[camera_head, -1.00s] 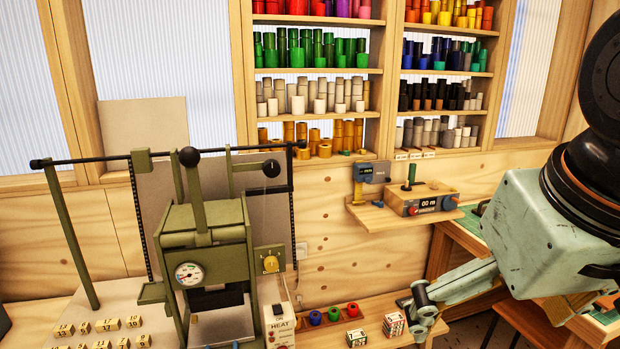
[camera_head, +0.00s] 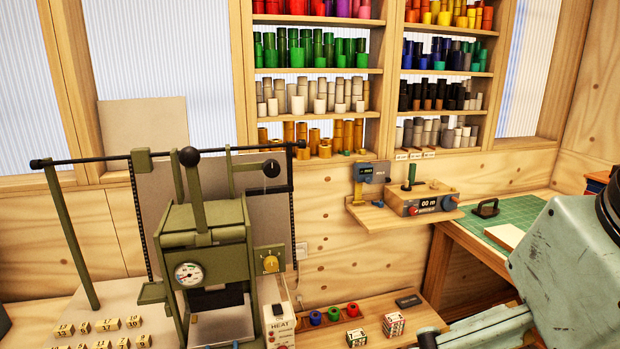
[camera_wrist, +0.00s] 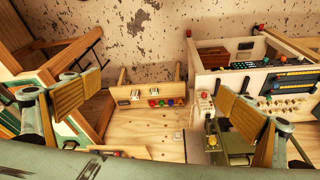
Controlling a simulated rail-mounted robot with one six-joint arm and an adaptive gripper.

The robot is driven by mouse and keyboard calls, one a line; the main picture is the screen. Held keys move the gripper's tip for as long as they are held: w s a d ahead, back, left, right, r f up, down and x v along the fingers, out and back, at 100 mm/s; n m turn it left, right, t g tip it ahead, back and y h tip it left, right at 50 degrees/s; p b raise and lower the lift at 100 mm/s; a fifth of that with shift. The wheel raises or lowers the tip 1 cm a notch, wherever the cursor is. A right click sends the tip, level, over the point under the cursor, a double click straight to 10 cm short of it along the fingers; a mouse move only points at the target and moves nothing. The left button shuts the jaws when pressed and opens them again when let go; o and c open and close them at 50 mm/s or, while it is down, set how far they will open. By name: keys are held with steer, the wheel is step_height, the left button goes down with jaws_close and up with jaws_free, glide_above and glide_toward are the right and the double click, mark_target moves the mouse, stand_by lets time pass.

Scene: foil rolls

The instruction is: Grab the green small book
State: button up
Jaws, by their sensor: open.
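I cannot make out a green small book for certain in either view. A green mat (camera_head: 522,216) lies on the right-hand bench, with a pale flat board (camera_head: 504,236) at its front edge. My gripper (camera_wrist: 162,100) shows in the wrist view with its two padded fingers spread wide and nothing between them. In the head view only a dark part of it (camera_head: 428,337) shows at the bottom edge, beside the low wooden bench; the rest is out of frame. At the far left of the wrist view there are green surfaces, partly hidden behind a finger.
An olive press (camera_head: 205,240) stands at left. Two small boxes (camera_head: 394,324) (camera_head: 356,338), a rack of coloured rolls (camera_head: 333,314) and a dark block (camera_head: 408,301) are on the low bench. A wall ledge (camera_head: 400,217) holds a counter device. Shelves of foil rolls (camera_head: 320,95) fill the back wall.

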steer(key=shift+c, duration=0.9)
steer(key=c, duration=1.2)
